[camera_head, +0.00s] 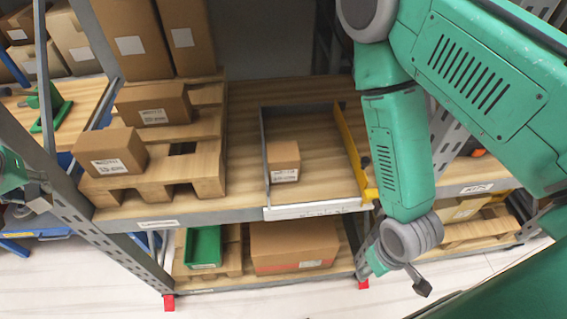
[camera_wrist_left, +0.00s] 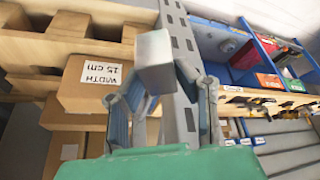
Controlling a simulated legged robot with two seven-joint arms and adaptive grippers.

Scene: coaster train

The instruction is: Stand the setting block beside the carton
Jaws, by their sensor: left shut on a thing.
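My left gripper (camera_wrist_left: 160,86) is shut on a pale grey block (camera_wrist_left: 154,62), probably the setting block, in the left wrist view. In the head view this gripper (camera_head: 38,200) is small at the left edge, in front of the rack post; the block is hard to make out there. A small brown carton (camera_head: 284,160) stands on the shelf between a grey rail and a yellow rail. Another carton (camera_head: 118,152) sits on the pallet's front left corner. A carton labelled "WIDTH 15 cm" (camera_wrist_left: 78,96) shows beside the block in the wrist view. My right gripper (camera_head: 420,284) hangs low at right, its fingers unclear.
The grey rail (camera_head: 265,150) and yellow rail (camera_head: 352,150) flank a bay with free shelf around its carton. A wooden pallet (camera_head: 205,180) bears cartons. The perforated rack post (camera_head: 75,190) stands near my left gripper. A green bin (camera_head: 203,246) is on the lower shelf.

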